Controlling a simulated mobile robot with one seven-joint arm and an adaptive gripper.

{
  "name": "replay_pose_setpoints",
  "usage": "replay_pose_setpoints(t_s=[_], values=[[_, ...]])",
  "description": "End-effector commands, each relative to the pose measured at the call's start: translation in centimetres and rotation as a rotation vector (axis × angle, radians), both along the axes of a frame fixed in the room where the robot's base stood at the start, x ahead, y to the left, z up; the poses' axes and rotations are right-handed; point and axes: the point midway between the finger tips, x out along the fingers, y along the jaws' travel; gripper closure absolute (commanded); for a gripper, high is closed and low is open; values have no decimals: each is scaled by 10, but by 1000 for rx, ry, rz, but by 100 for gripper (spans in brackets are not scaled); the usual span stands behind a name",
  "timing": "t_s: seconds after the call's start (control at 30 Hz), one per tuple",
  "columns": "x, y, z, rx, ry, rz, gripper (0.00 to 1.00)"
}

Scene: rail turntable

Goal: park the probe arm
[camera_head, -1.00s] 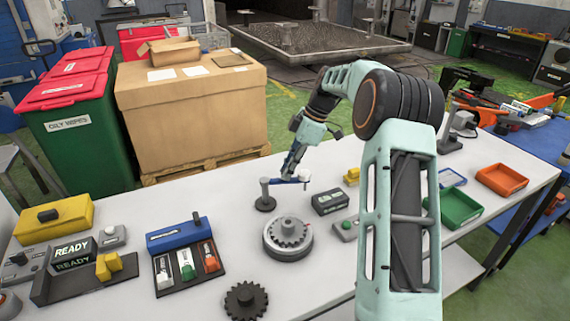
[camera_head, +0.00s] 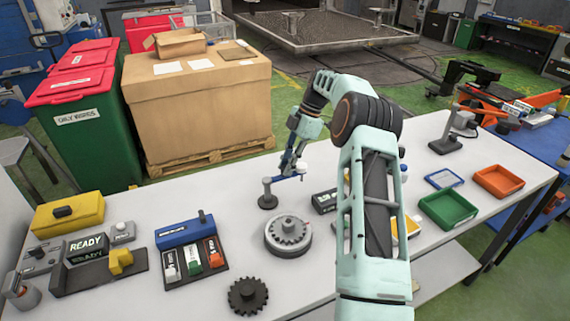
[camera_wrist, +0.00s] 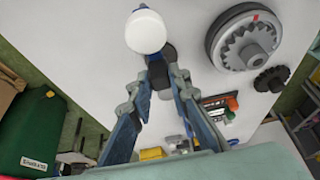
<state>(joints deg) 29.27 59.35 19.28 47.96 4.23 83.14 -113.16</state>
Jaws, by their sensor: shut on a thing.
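The probe arm (camera_head: 286,178) is a thin blue bar on a grey post (camera_head: 267,190) with a round dark base, behind the turntable. A pale knob (camera_head: 303,168) is at its right end. My gripper (camera_head: 287,172) reaches down from behind and is shut on the bar. In the wrist view my fingers (camera_wrist: 160,72) close together just below the white knob (camera_wrist: 146,32); the bar between them is mostly hidden. The turntable (camera_head: 288,248) carries a grey gear (camera_head: 288,228) and a red mark. The probe arm stands clear of it, toward the back of the table.
A loose black gear (camera_head: 247,297) lies in front of the turntable. A blue-backed rack (camera_head: 184,232), a READY display (camera_head: 86,245) and a yellow box (camera_head: 68,212) stand left. Green (camera_head: 448,210) and orange (camera_head: 498,182) trays lie right. My arm hides part of the table.

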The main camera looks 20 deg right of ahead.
Motion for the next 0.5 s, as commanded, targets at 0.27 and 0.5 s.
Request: replay_pose_setpoints(t_s=[0.27, 0.5], values=[[1, 0, 1, -1, -6, 2, 73], [1, 0, 1, -1, -4, 1, 65]])
